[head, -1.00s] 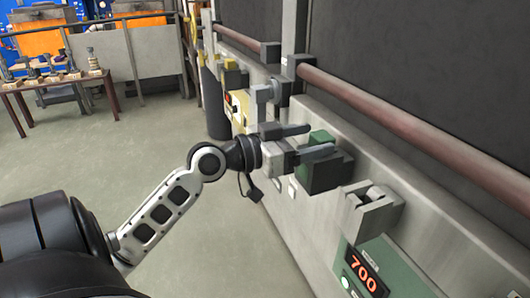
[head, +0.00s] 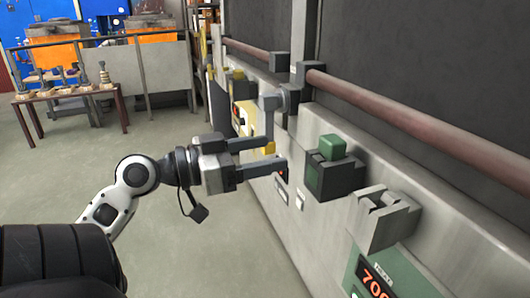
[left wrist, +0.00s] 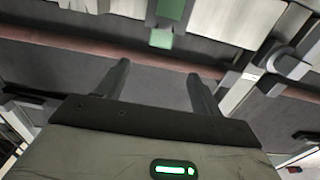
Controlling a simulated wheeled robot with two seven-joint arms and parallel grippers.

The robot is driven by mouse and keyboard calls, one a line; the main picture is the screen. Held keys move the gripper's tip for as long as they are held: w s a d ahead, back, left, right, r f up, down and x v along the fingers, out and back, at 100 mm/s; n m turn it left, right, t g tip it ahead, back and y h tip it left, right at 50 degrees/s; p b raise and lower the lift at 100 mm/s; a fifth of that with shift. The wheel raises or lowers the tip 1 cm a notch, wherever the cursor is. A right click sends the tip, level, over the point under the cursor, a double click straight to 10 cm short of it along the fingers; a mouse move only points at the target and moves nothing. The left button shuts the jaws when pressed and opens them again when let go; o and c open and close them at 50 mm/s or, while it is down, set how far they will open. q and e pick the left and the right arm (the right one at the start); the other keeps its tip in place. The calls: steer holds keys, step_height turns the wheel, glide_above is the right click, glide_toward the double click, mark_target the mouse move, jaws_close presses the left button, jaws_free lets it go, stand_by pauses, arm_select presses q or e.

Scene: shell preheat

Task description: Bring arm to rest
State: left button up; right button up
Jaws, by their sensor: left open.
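My left gripper (head: 272,158) is open and empty in the head view, its two fingers apart and pointing right toward the machine front. It is to the left of a dark box with a green button (head: 332,148) and apart from it. In the left wrist view the two open fingers (left wrist: 157,85) point up the picture with nothing between them. A green block (left wrist: 161,38) shows beyond them. My left arm comes in from the lower left. My right gripper is not in view.
The grey machine front (head: 325,215) runs along the right, with a reddish rail (head: 420,130), a grey bracket (head: 385,215) and a red-digit display (head: 378,283). A brown table (head: 70,92) with several small items stands at back left. The floor between is clear.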

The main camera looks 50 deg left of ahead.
arm_select(q)
steer(key=w+d+f+n+g+y+p, duration=0.1)
steer(key=d+f+n+g+y, duration=0.1)
steer(key=f, duration=0.7)
steer(key=w+d+f+n+g+y+p, duration=0.1)
steer(key=d+f+n+p, duration=0.1)
steer(key=f, duration=0.6)
steer(key=s+d+f+m+g+p, duration=0.1)
steer(key=s+d+f, duration=0.2)
steer(key=d+f, duration=0.3)
steer(key=s+d+f+g+p, duration=0.1)
steer(key=s+d+f, duration=0.3)
steer(key=d, duration=0.7)
steer(key=shift+d+f+m+g, duration=0.2)
steer(key=shift+f+m+g, duration=0.2)
steer(key=shift+f, duration=0.45)
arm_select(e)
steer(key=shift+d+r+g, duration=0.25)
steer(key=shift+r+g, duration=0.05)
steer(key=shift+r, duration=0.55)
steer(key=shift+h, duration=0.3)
